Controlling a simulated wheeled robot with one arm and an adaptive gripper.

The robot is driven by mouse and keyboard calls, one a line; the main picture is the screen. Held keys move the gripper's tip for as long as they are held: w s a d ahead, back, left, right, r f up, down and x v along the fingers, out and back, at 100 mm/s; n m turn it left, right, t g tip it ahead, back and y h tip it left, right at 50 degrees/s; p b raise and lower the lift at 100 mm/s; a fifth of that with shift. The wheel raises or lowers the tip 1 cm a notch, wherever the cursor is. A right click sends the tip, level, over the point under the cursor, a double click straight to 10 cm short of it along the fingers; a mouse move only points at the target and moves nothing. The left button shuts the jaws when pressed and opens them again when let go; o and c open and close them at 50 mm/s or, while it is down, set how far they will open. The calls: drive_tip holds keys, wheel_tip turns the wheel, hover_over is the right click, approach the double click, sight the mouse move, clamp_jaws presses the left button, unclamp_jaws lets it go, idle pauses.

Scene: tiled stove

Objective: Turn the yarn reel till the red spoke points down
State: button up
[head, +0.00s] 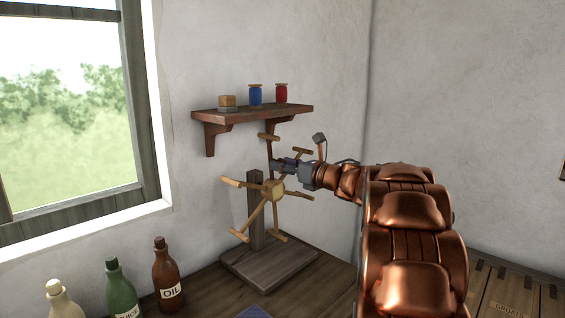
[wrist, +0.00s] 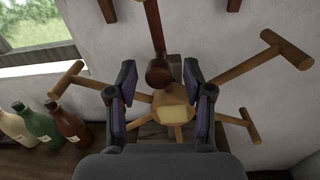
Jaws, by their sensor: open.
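The yarn reel (head: 274,190) stands on a wooden post with several light wooden spokes ending in crossbars. Its red spoke (head: 269,155) points up from the hub, nearly vertical; in the wrist view the dark red spoke (wrist: 154,28) also runs upward. A round dark brown knob (wrist: 160,75) shows at its lower end, above the pale hub (wrist: 174,115). My gripper (head: 274,164) is at the red spoke, just above the hub. In the wrist view its two fingers are apart, one on each side of the knob; I cannot tell whether either touches it.
A wall shelf (head: 250,114) with a blue jar, a red jar and a small block is above the reel. Several bottles (head: 167,275) stand at the lower left by the window. The reel's base (head: 275,265) rests on the dark tabletop. Light spokes spread close beside my fingers.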

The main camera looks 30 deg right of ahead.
drive_tip(key=shift+w+a, duration=0.15)
drive_tip(key=shift+w, duration=0.25)
clamp_jaws()
idle(0.5)
